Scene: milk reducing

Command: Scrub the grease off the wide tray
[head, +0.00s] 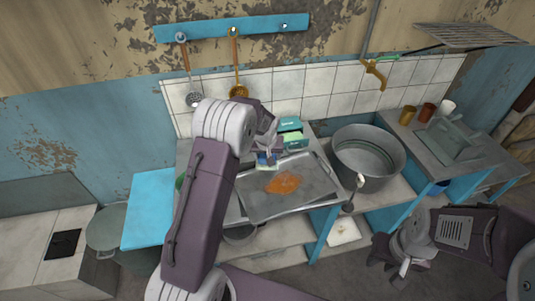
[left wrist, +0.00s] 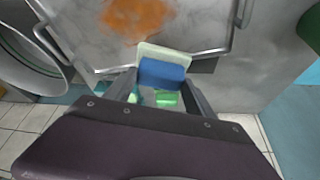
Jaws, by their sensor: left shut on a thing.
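The wide tray (head: 252,208) lies on the counter, a grey metal tray with a rim. An orange grease patch (head: 284,183) is on its middle; it also shows at the top of the left wrist view (left wrist: 138,16). My left gripper (left wrist: 163,88) is shut on a blue sponge (left wrist: 162,74) with a pale layer. In the head view the sponge (head: 264,160) is near the tray's back edge, behind the grease. I cannot tell whether it touches the tray. My right gripper (head: 384,262) hangs low at the right, open and empty, away from the tray.
A green box (head: 292,138) stands behind the tray. A large round metal basin (head: 368,155) is to the right, under a brass tap (head: 376,72). Cups (head: 426,112) and a drying rack (head: 450,138) are farther right. Utensils hang on the wall above.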

